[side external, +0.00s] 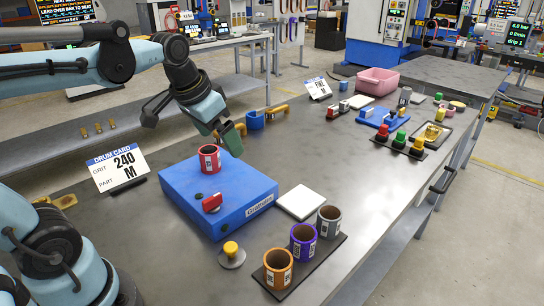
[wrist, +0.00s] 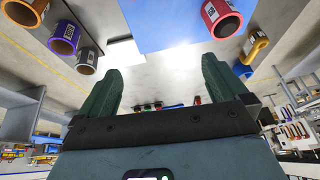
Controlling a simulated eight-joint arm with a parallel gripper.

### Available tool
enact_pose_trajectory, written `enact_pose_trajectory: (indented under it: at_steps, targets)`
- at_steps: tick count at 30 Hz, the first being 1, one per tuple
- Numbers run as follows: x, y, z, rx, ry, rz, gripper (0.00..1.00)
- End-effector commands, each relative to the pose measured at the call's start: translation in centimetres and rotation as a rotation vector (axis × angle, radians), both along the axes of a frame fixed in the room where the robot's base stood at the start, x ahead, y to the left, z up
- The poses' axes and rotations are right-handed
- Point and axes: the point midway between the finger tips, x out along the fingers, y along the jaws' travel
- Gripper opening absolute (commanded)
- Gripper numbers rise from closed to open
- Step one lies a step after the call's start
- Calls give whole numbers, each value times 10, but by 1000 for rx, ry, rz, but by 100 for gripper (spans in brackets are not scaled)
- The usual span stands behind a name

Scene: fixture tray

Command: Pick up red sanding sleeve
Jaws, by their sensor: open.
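The red sanding sleeve (side external: 209,159) stands upright on top of the blue case (side external: 240,192), near its back left corner. In the wrist view the red sleeve (wrist: 221,17) shows at the top right, with its dark hollow end and a pale label visible. My gripper (side external: 230,138) is in the air just right of the sleeve and a little higher in the side view. In the wrist view my gripper's green fingers (wrist: 162,80) are wide apart with nothing between them. The sleeve is outside the fingers, apart from them.
Orange (side external: 278,268), purple (side external: 303,242) and grey (side external: 329,221) sleeves stand on a dark tray at the front. A white pad (side external: 300,202) and yellow knob (side external: 231,248) lie nearby. The bench's middle is clear.

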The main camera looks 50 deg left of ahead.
Motion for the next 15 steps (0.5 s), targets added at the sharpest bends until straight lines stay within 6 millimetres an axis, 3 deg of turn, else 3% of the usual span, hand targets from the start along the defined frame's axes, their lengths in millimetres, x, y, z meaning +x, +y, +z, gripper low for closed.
enact_pose_trajectory:
  at_steps: [3, 10, 13, 15]
  targets:
    - [-17, -24, -25, -17, -94, -12, 100]
    - [-35, -46, -53, -51, -203, -17, 100]
    - [-37, -49, -58, -57, -218, -19, 85]
    - [-37, -49, -58, -58, -221, -18, 83]
